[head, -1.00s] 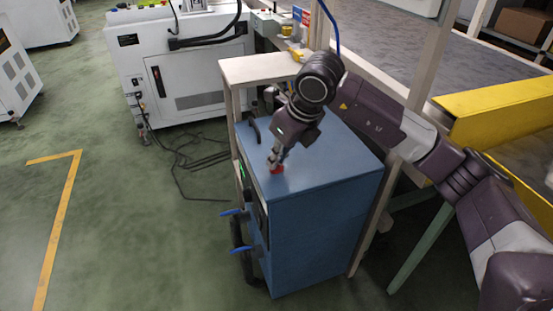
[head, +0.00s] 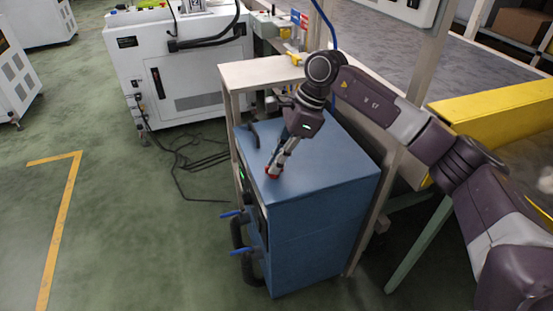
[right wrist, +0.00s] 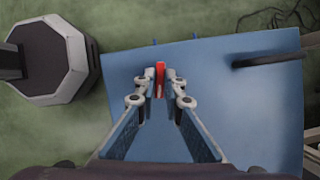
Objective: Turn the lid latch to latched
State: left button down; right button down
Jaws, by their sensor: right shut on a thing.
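The lid latch is a small red piece (head: 273,172) on the blue top of the cabinet (head: 340,165), near its front left edge. In the right wrist view the red latch (right wrist: 159,80) stands between my right fingertips. My right gripper (head: 276,167) reaches down from above and is shut on the latch; it also shows in the right wrist view (right wrist: 160,88). The fingers partly cover the latch, so its exact turn is hard to read. My left gripper is not in view.
A black handle (head: 254,134) stands on the lid's left side. Blue levers (head: 240,252) stick out from the cabinet's front. A pale frame table (head: 262,72) stands close behind, and a yellow guard (head: 490,105) is at the right.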

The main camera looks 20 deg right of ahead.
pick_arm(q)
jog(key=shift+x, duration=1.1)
pick_arm(e)
jog(key=shift+w+n+g, duration=0.1)
jog(key=shift+n+g, duration=0.4)
jog(key=shift+n, duration=0.7)
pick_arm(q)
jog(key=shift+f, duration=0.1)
pick_arm(e)
jog(key=c, duration=2)
grip_release()
jog(key=shift+c, duration=0.2)
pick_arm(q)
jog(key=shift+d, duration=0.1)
pick_arm(e)
jog(key=v, duration=1.2)
